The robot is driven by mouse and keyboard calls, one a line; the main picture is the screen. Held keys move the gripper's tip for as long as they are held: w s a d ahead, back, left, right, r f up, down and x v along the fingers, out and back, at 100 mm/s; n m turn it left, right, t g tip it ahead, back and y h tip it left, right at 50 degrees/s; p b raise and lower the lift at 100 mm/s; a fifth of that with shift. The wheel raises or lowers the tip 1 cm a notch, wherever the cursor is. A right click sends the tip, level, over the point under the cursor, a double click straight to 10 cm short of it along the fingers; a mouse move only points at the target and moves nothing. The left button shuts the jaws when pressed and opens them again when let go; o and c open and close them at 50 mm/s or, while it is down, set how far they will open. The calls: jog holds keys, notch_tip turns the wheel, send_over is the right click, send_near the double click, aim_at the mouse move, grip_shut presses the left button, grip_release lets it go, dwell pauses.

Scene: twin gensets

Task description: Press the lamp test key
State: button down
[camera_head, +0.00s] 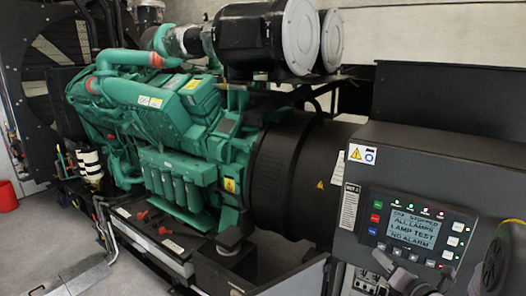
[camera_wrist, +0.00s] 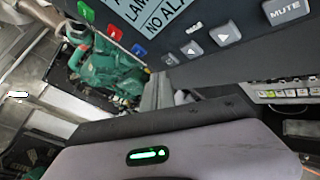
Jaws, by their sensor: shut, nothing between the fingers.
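The control panel (camera_head: 412,228) is at the right of the head view. In the wrist view the fingers (camera_wrist: 157,92) point at the key row; contact cannot be told.
Red, green and blue buttons (camera_wrist: 113,31) sit beside the display, and a MUTE key (camera_wrist: 285,10) is in the same panel. A green engine (camera_head: 160,120) stands behind to the left. A red bucket (camera_head: 7,196) is at far left.

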jog(key=s+a, duration=0.1)
jog(key=s, duration=0.1)
jog(key=s+a+b, duration=0.1)
jog(key=s+a, duration=0.1)
jog(key=s, duration=0.1)
jog(key=shift+a+b, duration=0.2)
jog(key=shift+b, duration=0.1)
jog(key=s+a+f+n+g+y+b, duration=0.25)
jog(key=s+a+f+n+b, duration=0.25)
jog(key=a+n+b, duration=0.25)
jog(key=s+a+f+n+g+y+b, duration=0.2)
jog(key=s+a+f+n+g+b, duration=0.25)
jog(key=a+n+b, duration=0.35)
jog(key=s+a+f+n+g+y+b, duration=0.2)
jog(key=s+a+f+n+b, duration=0.3)
jog(key=a+b, duration=0.3)
jog(key=s+d+f+n+h+b, duration=0.2)
jog(key=s+f+n+h+b, duration=0.2)
jog(key=s+f+n+b, duration=0.2)
jog(key=s+d+f+n+g+h+b, duration=0.1)
jog(key=s+d+f+n+h+b, duration=0.1)
jog(key=s+f+n+b, duration=0.5)
notch_tip(320, 180, down, 5)
jog(key=n+h+b, duration=0.1)
jog(key=n+b, duration=0.2)
jog(key=b, duration=0.1)
jog(key=shift+s+h, duration=0.2)
jog(key=shift+h, duration=0.15)
